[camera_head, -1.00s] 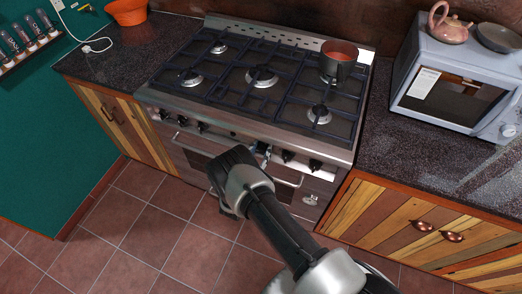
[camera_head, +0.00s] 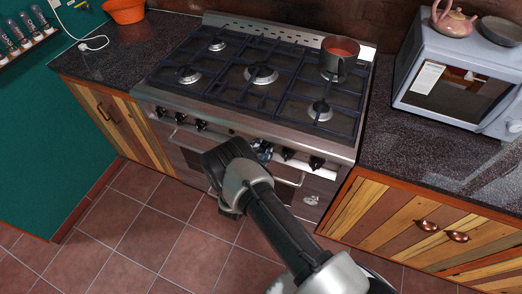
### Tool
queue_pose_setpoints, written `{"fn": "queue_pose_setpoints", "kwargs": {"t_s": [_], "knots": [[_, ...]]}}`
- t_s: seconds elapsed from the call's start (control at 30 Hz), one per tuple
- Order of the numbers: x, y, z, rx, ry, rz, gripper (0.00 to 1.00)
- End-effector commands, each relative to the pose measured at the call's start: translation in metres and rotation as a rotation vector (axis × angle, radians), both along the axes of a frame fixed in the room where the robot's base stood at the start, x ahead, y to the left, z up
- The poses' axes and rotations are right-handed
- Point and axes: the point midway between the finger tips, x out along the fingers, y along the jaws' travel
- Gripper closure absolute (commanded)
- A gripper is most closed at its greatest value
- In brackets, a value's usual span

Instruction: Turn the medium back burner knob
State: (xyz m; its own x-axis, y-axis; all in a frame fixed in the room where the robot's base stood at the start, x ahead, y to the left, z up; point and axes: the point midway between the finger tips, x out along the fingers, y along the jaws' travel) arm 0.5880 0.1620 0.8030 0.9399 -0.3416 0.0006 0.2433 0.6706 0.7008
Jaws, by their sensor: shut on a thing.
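The stove (camera_head: 345,143) has a steel front panel with a row of black knobs. Left knobs (camera_head: 201,125) and right knobs (camera_head: 288,154) are in plain view. My gripper (camera_head: 262,150) is at the middle of this panel, between those two groups. It is shut on a knob there. The wrist and the fingers hide most of that knob, so its angle cannot be seen. The middle burner (camera_head: 261,74) lies behind the gripper on the cooktop.
A dark pot (camera_head: 338,68) with reddish contents stands on the back right burner. Oven handles (camera_head: 290,182) jut out below the panel. A microwave (camera_head: 458,85) is on the right counter (camera_head: 400,160), an orange bowl (camera_head: 125,12) on the left one. The tiled floor (camera_head: 150,235) is clear.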

Motion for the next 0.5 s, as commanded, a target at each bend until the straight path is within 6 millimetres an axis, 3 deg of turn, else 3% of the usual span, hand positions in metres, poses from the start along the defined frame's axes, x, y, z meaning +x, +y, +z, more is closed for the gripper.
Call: {"fn": "queue_pose_setpoints", "kwargs": {"t_s": [0.5], "knots": [[-0.0001, -0.001, -0.003, 0.453, -0.165, 0.0, 0.87]]}}
